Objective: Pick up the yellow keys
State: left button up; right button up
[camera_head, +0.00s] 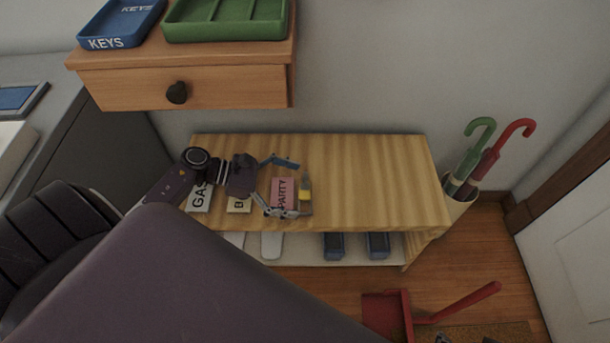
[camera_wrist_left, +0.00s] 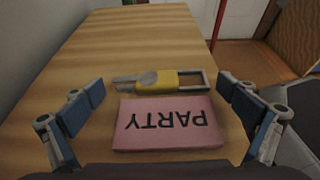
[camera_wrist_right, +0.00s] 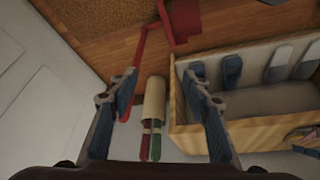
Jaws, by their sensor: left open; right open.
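The yellow keys (camera_head: 305,192) lie on the wooden bench top, just right of the pink PARTY card. In the left wrist view the yellow keys (camera_wrist_left: 170,81) have a yellow body with grey metal ends and lie just beyond the card. My left gripper (camera_head: 284,187) is open and empty above the bench, with its fingers spread around the card's sides. In the left wrist view its fingers (camera_wrist_left: 160,112) stand to either side of the card and keys, not touching the keys. My right gripper (camera_wrist_right: 162,95) is open and empty; it shows only in the right wrist view.
The PARTY card (camera_wrist_left: 165,122) lies beside the keys. A GAS card (camera_head: 199,199) and another card (camera_head: 239,205) lie farther left on the bench (camera_head: 375,175). A drawer shelf (camera_head: 185,85) with a blue KEYS tray (camera_head: 118,25) and green tray (camera_head: 225,22) is above. Umbrellas (camera_head: 478,160) stand right.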

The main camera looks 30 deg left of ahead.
pick_arm(q)
jog(key=shift+w+d+f, duration=0.3)
jog(key=shift+w+d, duration=0.05)
jog(key=shift+d, duration=0.2)
jog(key=c, duration=0.8)
pick_arm(e)
jog(key=shift+w+a+r, duration=0.1)
jog(key=shift+w, duration=0.25)
pick_arm(q)
jog(key=shift+r, duration=0.15)
